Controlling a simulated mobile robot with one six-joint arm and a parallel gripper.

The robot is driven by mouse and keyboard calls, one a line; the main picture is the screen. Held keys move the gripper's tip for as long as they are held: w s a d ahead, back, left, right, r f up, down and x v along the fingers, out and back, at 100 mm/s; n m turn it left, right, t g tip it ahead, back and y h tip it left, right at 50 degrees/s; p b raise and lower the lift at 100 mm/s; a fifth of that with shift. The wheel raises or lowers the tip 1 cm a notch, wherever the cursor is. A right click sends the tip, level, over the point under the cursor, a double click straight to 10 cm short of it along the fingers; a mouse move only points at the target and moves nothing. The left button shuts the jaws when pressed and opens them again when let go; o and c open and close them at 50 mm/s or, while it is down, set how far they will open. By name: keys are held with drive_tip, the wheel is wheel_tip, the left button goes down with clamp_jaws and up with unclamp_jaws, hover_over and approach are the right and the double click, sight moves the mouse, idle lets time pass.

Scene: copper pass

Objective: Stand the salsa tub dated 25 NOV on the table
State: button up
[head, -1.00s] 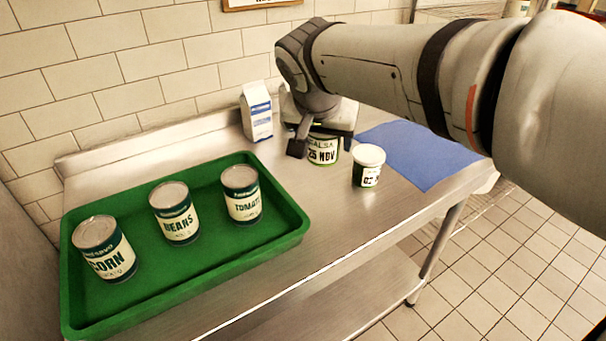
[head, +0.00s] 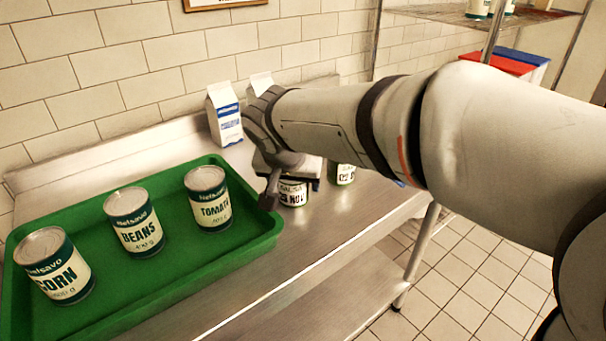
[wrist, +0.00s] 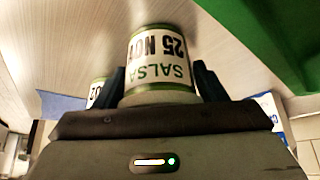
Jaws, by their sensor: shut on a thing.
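The salsa tub dated 25 NOV (wrist: 158,62) is between the two fingers of my gripper (wrist: 162,85) in the wrist view, its label upside down there. My gripper is shut on it. In the head view the same tub (head: 292,193) shows below my gripper (head: 285,185), at the steel table (head: 300,240), just right of the green tray. I cannot tell whether its base touches the table. A second tub (head: 341,173) stands behind it to the right, partly hidden by my arm; its date is not fully readable. It also shows in the wrist view (wrist: 97,92).
A green tray (head: 265,240) on the left holds a corn can (head: 55,267), a beans can (head: 135,222) and a tomato can (head: 208,198). Two cartons (head: 224,115) stand near the wall. The table's front strip is clear.

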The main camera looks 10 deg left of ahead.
drive_tip(key=shift+f, duration=0.15)
drive_tip(key=o, duration=1.2)
drive_tip(key=shift+c, duration=0.2)
drive_tip(key=shift+r, duration=0.3)
drive_tip(key=p+v, duration=0.3)
drive_tip(key=v, duration=0.9)
